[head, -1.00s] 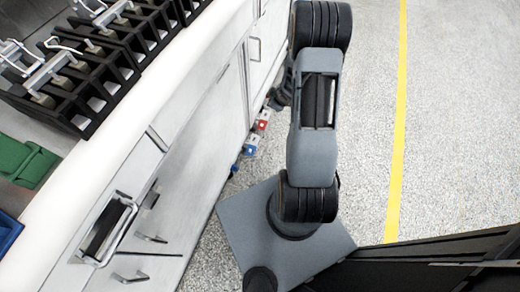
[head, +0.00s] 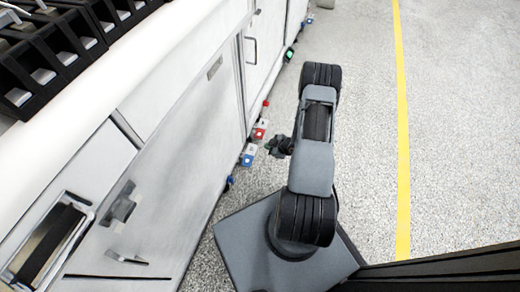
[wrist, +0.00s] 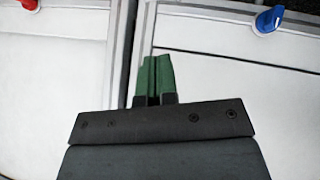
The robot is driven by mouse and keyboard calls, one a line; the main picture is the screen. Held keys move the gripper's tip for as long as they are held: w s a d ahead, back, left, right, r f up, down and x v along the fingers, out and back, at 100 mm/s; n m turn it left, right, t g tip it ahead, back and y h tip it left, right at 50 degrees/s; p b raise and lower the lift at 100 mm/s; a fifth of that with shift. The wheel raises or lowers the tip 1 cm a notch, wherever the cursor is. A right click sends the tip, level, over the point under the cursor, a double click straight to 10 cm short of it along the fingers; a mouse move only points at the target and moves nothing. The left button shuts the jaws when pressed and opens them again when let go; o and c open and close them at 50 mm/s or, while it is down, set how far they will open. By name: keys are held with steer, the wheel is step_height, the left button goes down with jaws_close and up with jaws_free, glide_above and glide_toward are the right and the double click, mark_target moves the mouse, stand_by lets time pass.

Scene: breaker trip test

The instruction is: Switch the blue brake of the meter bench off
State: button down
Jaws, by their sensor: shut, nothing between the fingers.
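The blue brake (head: 247,158) is a small blue part on a white block, low on the bench front in the head view. In the wrist view the blue brake (wrist: 268,20) is at the upper right, its short lever angled up and to the right. My gripper (head: 275,148) is low beside the bench, just right of the blue brake in the head view. In the wrist view my gripper (wrist: 153,66) has its green fingertips together and empty, lying left of and below the blue brake, apart from it.
A red brake (head: 260,131) sits just beyond the blue one; it also shows in the wrist view (wrist: 28,4). A green one (head: 289,54) is farther along. The white bench (head: 150,170) has protruding drawer handles. Open floor (head: 450,130) with a yellow line lies to the right.

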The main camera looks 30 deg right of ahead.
steer(key=b, duration=0.5)
glide_above(254, 150)
steer(key=s, duration=0.3)
step_height(254, 150, down, 7)
steer(key=shift+w+d+f+b, duration=0.2)
steer(key=shift+f+b, duration=0.05)
steer(key=shift+f, duration=0.3)
steer(key=shift+w+d+f+b, duration=0.15)
steer(key=shift+w+f+b, duration=0.05)
steer(key=shift+f, duration=0.3)
steer(key=shift+w+d+f+b, duration=0.1)
steer(key=shift+f+b, duration=0.1)
steer(key=shift+f, duration=0.2)
steer(key=shift+w+d+f+b, duration=0.1)
steer(key=shift+f+b, duration=0.1)
steer(key=shift+f, duration=0.15)
